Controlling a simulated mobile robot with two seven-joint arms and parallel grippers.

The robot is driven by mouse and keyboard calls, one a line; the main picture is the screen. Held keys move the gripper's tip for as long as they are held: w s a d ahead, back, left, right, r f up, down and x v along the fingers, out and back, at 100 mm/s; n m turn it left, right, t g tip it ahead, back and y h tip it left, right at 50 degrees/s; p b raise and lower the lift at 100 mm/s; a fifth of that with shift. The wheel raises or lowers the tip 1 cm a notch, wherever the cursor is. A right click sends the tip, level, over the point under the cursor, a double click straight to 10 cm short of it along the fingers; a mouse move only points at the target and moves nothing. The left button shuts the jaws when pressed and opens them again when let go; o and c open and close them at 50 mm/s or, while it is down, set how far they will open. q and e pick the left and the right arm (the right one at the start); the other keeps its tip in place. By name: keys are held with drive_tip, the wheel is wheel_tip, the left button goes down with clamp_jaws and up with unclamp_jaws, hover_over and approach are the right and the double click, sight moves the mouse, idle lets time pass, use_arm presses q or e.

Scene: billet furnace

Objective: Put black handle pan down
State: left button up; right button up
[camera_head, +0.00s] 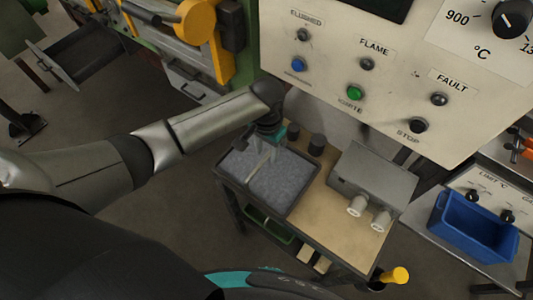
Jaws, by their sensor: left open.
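I cannot pick out a pan with a black handle for certain in the head view. My left arm reaches in from the left, and its gripper (262,157) points down over a dark-rimmed tray (228,176) filled with grey grainy material. The gripper is open, with no pan seen between its fingers; the fingertips are small, and I cannot tell whether they touch the grey material. My right gripper is not in view.
The tray stands on a small wooden-topped table (318,212) beside a grey metal box (373,183) with two pale cylinders. A control panel (400,70) hangs behind. A blue bin (472,228) stands at right. A yellow-ended handle (397,275) sticks out at the table's front.

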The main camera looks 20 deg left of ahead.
use_arm(q)
wheel_tip(320, 180, up, 9)
drive_tip(key=shift+r+p, duration=0.15)
drive_tip(key=shift+p, duration=0.25)
idle(0.4)
